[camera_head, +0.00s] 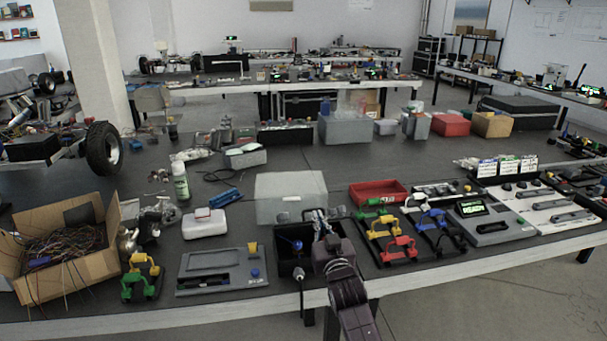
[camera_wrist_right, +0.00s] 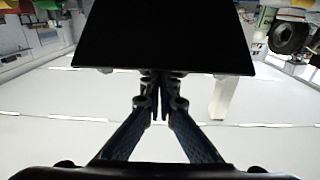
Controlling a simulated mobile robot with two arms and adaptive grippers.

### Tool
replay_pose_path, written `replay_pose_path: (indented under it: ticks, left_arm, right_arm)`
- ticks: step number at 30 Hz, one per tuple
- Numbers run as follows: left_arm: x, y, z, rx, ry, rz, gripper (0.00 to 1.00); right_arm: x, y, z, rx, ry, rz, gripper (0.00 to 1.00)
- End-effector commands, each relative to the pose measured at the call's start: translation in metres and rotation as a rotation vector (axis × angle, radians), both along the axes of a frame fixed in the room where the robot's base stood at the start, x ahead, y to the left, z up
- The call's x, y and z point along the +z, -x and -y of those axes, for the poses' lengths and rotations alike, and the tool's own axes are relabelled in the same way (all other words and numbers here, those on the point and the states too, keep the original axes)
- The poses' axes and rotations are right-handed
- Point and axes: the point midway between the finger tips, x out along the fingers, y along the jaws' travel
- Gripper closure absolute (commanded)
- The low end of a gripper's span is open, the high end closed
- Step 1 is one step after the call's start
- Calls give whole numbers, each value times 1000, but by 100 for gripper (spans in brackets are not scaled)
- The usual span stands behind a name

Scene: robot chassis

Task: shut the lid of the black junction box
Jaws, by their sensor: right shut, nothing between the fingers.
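The black junction box (camera_head: 287,268) stands at the front edge of the bench, in the middle of the head view. Its dark inside shows, with a blue part in it, and a cable hangs at its front. My right gripper (camera_head: 318,222) is over the box's right part, its arm coming up from below and hiding that side. In the wrist view my right gripper (camera_wrist_right: 160,76) is shut and empty, its fingertips at the edge of a flat black panel (camera_wrist_right: 160,38), which looks like the lid. Whether they touch cannot be told. My left gripper is not in view.
A translucent grey container (camera_head: 290,195) stands right behind the box. A grey panel device (camera_head: 222,270) lies to its left. Colored handles (camera_head: 392,240) and a red tray (camera_head: 378,191) are to its right. A cardboard box of wires (camera_head: 85,265) stands far left.

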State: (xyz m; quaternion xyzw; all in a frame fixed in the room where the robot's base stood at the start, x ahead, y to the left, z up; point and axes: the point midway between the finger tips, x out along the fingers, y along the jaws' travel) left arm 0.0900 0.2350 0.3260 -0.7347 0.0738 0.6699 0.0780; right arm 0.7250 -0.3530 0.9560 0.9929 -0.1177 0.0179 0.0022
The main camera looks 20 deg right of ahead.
Motion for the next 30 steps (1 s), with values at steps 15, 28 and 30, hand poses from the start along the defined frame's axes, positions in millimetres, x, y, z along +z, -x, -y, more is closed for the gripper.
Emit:
replay_pose_path:
  ticks: [15, 28, 30]
  left_arm:
    - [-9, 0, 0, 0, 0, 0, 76]
    - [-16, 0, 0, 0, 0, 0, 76]
    - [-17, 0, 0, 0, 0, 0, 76]
  right_arm:
    - [-13, 8, -2, 0, 0, -2, 100]
    - [-27, 18, -4, 0, -1, -2, 100]
    - [-30, 19, -5, 0, -1, -2, 100]
